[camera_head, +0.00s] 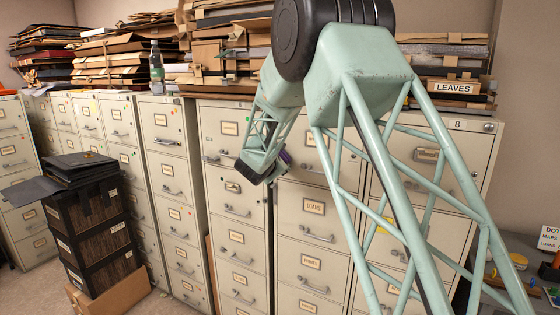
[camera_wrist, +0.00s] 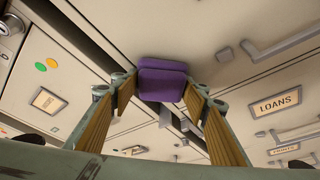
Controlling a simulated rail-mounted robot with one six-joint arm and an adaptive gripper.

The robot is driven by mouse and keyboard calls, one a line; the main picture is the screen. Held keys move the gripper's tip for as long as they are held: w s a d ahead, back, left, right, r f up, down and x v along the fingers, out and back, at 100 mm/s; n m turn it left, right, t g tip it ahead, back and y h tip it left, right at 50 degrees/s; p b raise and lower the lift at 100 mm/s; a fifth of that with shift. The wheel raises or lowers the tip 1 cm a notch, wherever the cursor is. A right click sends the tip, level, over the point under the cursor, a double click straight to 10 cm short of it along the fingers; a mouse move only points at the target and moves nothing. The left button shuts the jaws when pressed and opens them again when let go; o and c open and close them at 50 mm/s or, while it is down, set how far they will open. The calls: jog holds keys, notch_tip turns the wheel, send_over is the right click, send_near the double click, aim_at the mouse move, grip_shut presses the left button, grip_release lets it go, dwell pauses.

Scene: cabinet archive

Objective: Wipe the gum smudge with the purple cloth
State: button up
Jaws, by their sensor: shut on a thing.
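The purple cloth (camera_wrist: 162,80) shows in the wrist view as a folded pad between my two fingertips. My gripper (camera_wrist: 158,93) is shut on it, and the cloth sticks out past the tips, close to the beige cabinet front. Whether it touches the metal I cannot tell. In the head view a sliver of the purple cloth (camera_head: 286,157) shows beside my gripper (camera_head: 272,172), in front of the middle cabinets. A faint darker spot (camera_wrist: 225,55) lies on the cabinet face to the right of the cloth; I cannot tell whether it is the gum smudge.
Drawer handles (camera_wrist: 285,43) jut out near my gripper, beside a LOANS label (camera_wrist: 277,103). Folder stacks (camera_head: 228,45) and a bottle (camera_head: 156,68) stand on the cabinets. A cluttered table (camera_head: 520,300) is at lower right.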

aim_at(288, 159)
jog(key=shift+w+r+b, duration=0.15)
jog(key=shift+r+b, duration=0.1)
jog(key=shift+b, duration=0.2)
dwell(0.4)
jog(key=shift+d, duration=0.15)
jog(key=shift+s+d+f+b, duration=0.1)
jog(key=shift+s+d+b, duration=0.25)
jog(key=shift+d+b, duration=0.45)
jog(key=shift+s+d+f+b, duration=0.1)
jog(key=shift+s+d+b, duration=0.3)
jog(key=shift+b, duration=0.65)
jog(key=shift+s+d+r+b, duration=0.1)
jog(key=shift+d+r+b, duration=0.05)
jog(key=shift+d+b, duration=0.4)
jog(key=shift+d, duration=0.15)
